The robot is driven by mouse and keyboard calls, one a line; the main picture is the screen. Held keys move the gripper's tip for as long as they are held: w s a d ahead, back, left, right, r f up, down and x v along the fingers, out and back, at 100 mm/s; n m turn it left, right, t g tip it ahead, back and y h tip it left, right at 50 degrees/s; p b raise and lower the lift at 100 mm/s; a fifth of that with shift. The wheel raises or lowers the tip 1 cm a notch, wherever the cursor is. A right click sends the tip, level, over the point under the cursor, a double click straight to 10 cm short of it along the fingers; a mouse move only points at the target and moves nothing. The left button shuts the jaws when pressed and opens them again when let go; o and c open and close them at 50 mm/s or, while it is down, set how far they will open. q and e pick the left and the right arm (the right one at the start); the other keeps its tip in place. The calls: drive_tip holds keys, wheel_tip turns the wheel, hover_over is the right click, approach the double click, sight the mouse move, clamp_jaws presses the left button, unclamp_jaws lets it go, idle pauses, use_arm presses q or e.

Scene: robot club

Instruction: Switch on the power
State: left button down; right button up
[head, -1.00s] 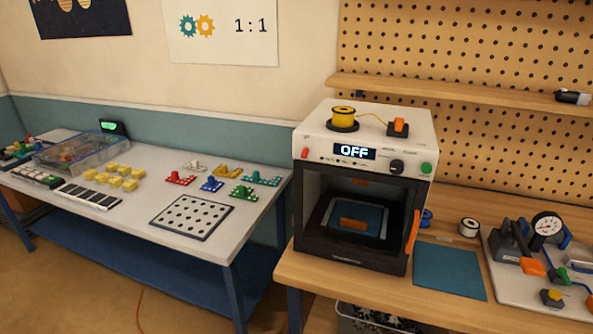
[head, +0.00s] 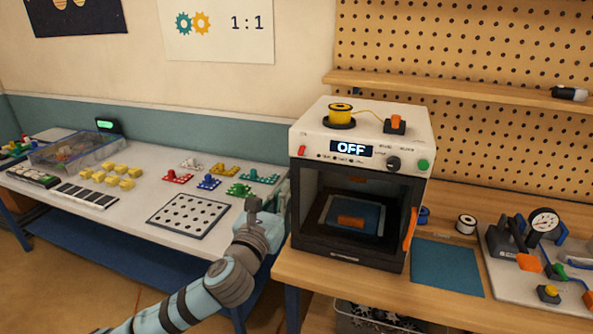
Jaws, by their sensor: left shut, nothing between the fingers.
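The white and black 3D printer (head: 356,127) stands on the wooden bench, and its display (head: 351,148) reads OFF. A small red switch (head: 302,151) sits at the left end of its front panel. A black knob (head: 393,164) and a green button (head: 423,165) are at the right end. My left gripper (head: 254,203) is shut and empty, pointing up in front of the gap between the two tables, left of the printer and below the red switch. It is apart from the switch. My right gripper is not in view.
A grey table (head: 130,217) on the left holds a perforated plate (head: 188,216), coloured parts and a clear bin. A blue mat (head: 446,268), a spool (head: 466,223) and a gauge rig (head: 544,222) lie right of the printer. An orange door handle (head: 410,229) sticks out at the printer's right.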

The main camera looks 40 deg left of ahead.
sight(302, 160)
use_arm(q)
drive_tip(key=shift+w+a+f, duration=0.1)
drive_tip(key=shift+w, duration=0.05)
drive_tip(key=x, duration=1)
drive_tip(key=shift+f+p, duration=0.1)
drive_tip(key=shift+p, duration=0.2)
